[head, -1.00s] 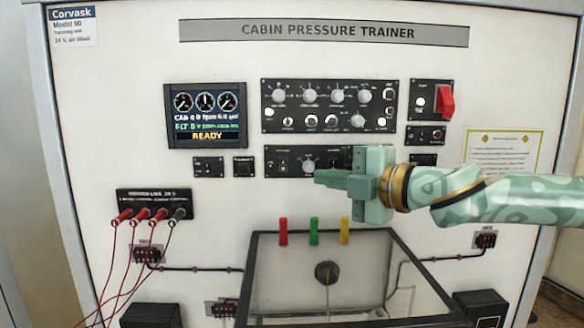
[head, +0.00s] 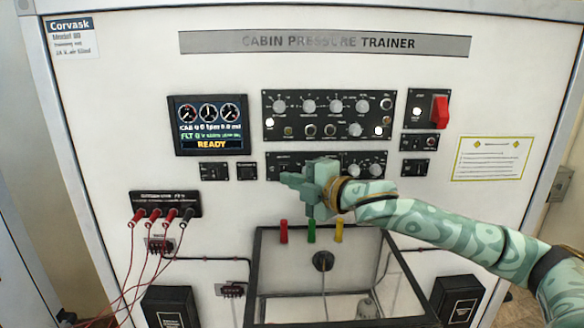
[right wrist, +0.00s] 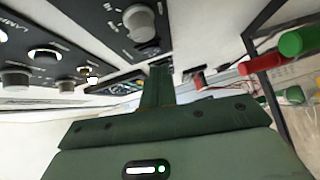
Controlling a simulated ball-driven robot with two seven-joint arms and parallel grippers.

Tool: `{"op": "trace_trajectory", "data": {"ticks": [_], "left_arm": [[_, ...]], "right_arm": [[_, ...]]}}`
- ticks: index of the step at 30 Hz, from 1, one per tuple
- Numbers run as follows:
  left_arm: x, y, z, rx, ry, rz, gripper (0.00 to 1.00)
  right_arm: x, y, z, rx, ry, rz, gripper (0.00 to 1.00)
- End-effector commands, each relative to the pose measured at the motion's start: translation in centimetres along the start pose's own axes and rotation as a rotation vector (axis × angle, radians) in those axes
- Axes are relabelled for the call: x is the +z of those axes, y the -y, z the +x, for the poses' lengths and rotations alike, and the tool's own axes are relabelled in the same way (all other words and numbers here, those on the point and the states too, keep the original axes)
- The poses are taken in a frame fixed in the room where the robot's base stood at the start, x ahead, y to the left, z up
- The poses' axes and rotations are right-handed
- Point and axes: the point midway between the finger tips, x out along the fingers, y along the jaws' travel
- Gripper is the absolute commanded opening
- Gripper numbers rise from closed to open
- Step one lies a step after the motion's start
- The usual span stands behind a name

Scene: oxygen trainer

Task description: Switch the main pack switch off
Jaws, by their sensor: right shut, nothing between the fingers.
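The labels in the head view are too small to read, so I cannot tell for certain which control is the main pack switch. A black lower panel (head: 372,157) carries light knobs and a small control at its left end. My right gripper (head: 290,180) is shut and empty in front of that panel's lower left part, hiding some of it. In the right wrist view its shut fingers (right wrist: 159,82) point toward the panel face, just below a round grey knob (right wrist: 139,20). I cannot tell whether the fingertips touch anything. My left gripper is not in view.
An upper knob panel (head: 330,95), a display reading READY (head: 208,125) and a red switch (head: 439,111) are nearby. Two small switch plates (head: 213,172) (head: 246,171) sit left of the gripper. Red, green and yellow cylinders (head: 339,231) stand below, above a framed clear box (head: 290,310).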

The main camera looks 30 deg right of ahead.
Motion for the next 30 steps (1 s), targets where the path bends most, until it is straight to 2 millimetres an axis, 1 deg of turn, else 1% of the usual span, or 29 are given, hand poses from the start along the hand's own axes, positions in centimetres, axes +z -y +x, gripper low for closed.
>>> {"op": "trace_trajectory", "data": {"ticks": [1, 6, 15, 17, 21, 23, 30], "left_arm": [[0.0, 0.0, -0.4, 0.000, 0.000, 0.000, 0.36], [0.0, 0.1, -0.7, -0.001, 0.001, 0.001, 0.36], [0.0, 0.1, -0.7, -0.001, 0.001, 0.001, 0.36], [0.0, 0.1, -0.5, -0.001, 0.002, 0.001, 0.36], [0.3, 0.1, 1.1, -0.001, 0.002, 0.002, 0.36], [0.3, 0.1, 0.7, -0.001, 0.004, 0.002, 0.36], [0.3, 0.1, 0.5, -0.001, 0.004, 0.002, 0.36]], "right_arm": [[0.4, -0.2, 0.4, 0.001, 0.001, 0.002, 0.00], [1.1, -0.1, 1.1, 0.000, 0.000, 0.000, 0.00], [1.2, 0.0, 1.2, 0.001, -0.001, -0.001, 0.00], [1.2, 0.1, 1.2, 0.005, -0.001, -0.004, 0.00], [1.8, 0.7, 1.8, 0.062, 0.000, -0.059, 0.00], [1.7, 0.2, 1.7, 0.059, 0.000, -0.057, 0.00], [1.8, 0.1, 1.7, 0.058, 0.001, -0.057, 0.00]]}}
